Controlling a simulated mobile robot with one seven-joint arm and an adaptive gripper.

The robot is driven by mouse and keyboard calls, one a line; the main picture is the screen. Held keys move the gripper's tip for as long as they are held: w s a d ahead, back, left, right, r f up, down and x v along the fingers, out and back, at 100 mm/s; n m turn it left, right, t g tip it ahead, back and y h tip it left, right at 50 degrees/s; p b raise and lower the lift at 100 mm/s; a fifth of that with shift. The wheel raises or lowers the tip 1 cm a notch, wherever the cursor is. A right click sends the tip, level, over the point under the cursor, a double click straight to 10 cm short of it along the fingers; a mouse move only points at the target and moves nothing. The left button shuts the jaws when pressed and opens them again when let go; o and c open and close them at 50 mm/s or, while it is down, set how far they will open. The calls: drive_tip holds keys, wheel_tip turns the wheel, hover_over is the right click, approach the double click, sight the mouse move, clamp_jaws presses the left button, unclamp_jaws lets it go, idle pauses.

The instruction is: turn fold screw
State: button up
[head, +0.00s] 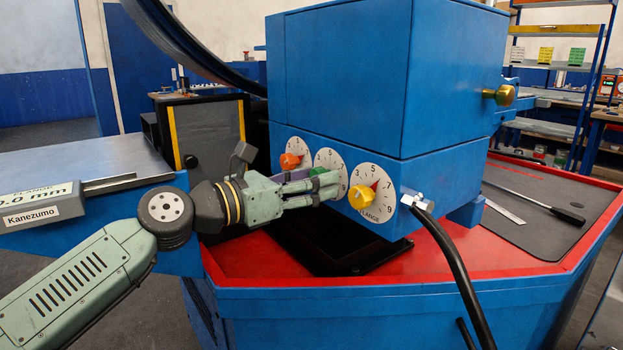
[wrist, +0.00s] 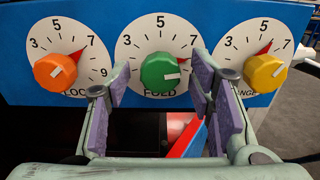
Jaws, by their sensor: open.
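The blue machine head (head: 340,65) carries three numbered white dials with coloured knobs. The middle dial has a green knob (wrist: 165,72), whose white line points right, below the dial's red mark. In the head view, my gripper (head: 325,188) reaches the dials from the left and partly hides the green knob (head: 318,172).
An orange knob (wrist: 55,71) is left of the fingers and a yellow knob (wrist: 265,72) right. A brass knob (head: 503,95) sticks out of the head's right side. A black cable (head: 450,255) hangs at the front right. Below is a red-edged table (head: 440,262).

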drive_tip(key=c, duration=1.2)
drive_tip(key=shift+o, duration=0.2)
drive_tip(key=shift+n, duration=0.4)
drive_tip(key=shift+r+n, duration=0.1)
drive_tip(key=shift+n, duration=7.4)
